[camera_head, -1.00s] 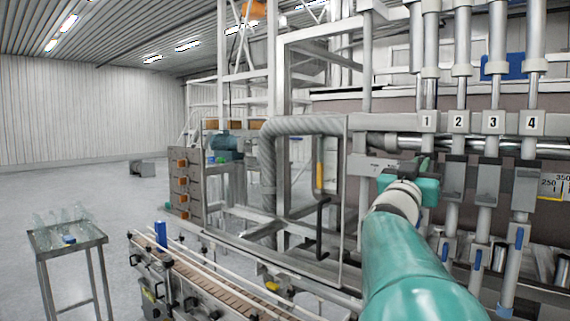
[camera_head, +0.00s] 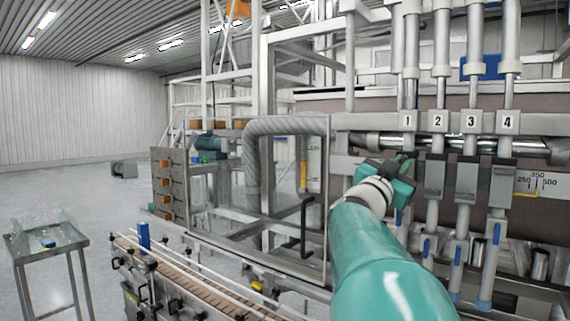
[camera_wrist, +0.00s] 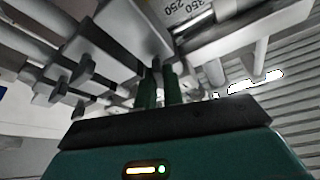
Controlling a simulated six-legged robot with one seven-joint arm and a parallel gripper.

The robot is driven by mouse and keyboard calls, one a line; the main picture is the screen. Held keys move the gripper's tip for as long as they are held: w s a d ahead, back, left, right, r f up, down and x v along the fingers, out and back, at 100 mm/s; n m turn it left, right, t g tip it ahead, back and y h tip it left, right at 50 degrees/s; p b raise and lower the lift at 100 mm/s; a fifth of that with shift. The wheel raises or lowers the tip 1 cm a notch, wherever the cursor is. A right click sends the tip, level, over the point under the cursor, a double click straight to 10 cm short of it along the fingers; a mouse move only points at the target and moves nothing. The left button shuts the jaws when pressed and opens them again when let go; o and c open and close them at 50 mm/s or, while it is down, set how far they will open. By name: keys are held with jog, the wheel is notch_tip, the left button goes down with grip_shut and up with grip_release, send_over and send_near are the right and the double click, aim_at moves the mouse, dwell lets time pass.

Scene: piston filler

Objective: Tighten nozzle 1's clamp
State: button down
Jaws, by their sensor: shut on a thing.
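Nozzle 1 is the leftmost vertical tube (camera_head: 410,90), above the number 1 plate (camera_head: 408,119). My teal gripper (camera_head: 405,164) is at this tube just below the plate, with its fingers pointing up and away from the head camera. It hides most of nozzle 1's clamp. In the wrist view the two dark green fingers (camera_wrist: 160,88) are close together against grey metal parts. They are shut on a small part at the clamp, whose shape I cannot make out. Nozzles 2, 3 and 4 carry grey clamp blocks (camera_head: 468,182) to the right.
A horizontal bar (camera_head: 460,143) crosses behind the nozzles. Several blue handles (camera_head: 427,248) hang lower down. A conveyor (camera_head: 185,285) runs below left, with a bent grey hose (camera_head: 252,165) behind it. A table with clear bottles (camera_head: 70,245) stands far left on open floor.

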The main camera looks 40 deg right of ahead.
jog(key=m+g, duration=0.1)
jog(key=m, duration=0.2)
jog(key=m+g+y, duration=0.1)
jog(key=m, duration=0.2)
jog(key=m+g+y, duration=0.1)
jog(key=m, duration=0.2)
jog(key=shift+w+r+m+g, duration=0.1)
jog(key=shift+r+m+g, duration=0.1)
jog(key=shift+m+g, duration=0.15)
jog(key=m+y, duration=0.1)
jog(key=m, duration=0.2)
jog(key=m+y, duration=0.1)
jog(key=m, duration=0.2)
jog(key=shift+g+y, duration=0.3)
jog(key=shift+g, duration=0.05)
jog(key=shift+m, duration=0.45)
jog(key=c, duration=1.5)
grip_release()
jog(key=shift+a, duration=0.15)
jog(key=v, duration=1.3)
jog(key=shift+a+r, duration=0.1)
jog(key=shift+a, duration=0.2)
